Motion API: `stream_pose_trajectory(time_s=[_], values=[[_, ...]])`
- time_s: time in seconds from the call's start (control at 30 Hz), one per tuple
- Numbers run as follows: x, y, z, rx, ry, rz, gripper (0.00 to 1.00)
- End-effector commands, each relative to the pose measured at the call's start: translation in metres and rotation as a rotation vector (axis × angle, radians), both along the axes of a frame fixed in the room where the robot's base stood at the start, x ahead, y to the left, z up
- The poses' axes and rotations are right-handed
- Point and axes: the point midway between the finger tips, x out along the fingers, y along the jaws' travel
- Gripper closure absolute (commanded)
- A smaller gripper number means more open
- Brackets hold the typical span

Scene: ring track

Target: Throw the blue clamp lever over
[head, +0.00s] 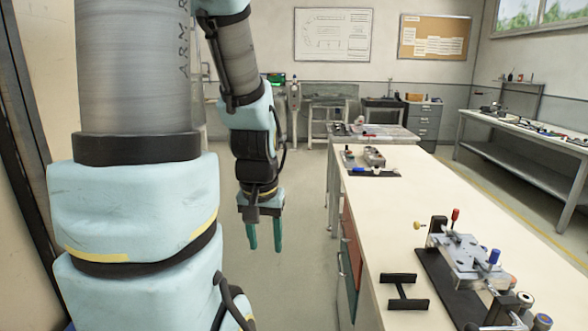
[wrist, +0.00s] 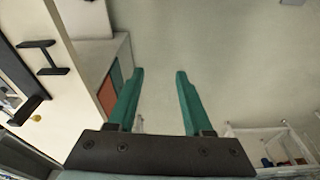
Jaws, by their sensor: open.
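The blue-capped lever (head: 493,257) stands upright on the right part of a grey metal fixture (head: 462,252) on the near bench. The fixture sits on a black base plate. My gripper (head: 264,248) hangs pointing down to the left of the bench, over the floor, well apart from the fixture. Its two green fingers are open and empty, and they also show in the wrist view (wrist: 160,74). The wrist view shows only an edge of the fixture area; I cannot make out the blue lever there.
A red-handled lever (head: 455,215) and a yellow knob (head: 418,225) are on the same fixture. A black H-shaped piece (head: 404,291) lies beside it on the bench (head: 390,220). Another fixture is farther along. A white crate (wrist: 270,140) holds small items. Floor below my gripper is clear.

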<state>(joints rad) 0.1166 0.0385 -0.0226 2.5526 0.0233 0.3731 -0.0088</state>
Motion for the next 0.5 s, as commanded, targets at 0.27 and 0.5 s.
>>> stream_pose_trajectory(time_s=[0.27, 0.5], values=[[-0.0126, 0.009, 0.0019, -0.01, 0.042, 0.054, 0.49], [-0.0122, 0.0086, 0.0018, -0.009, 0.04, 0.053, 0.49]])
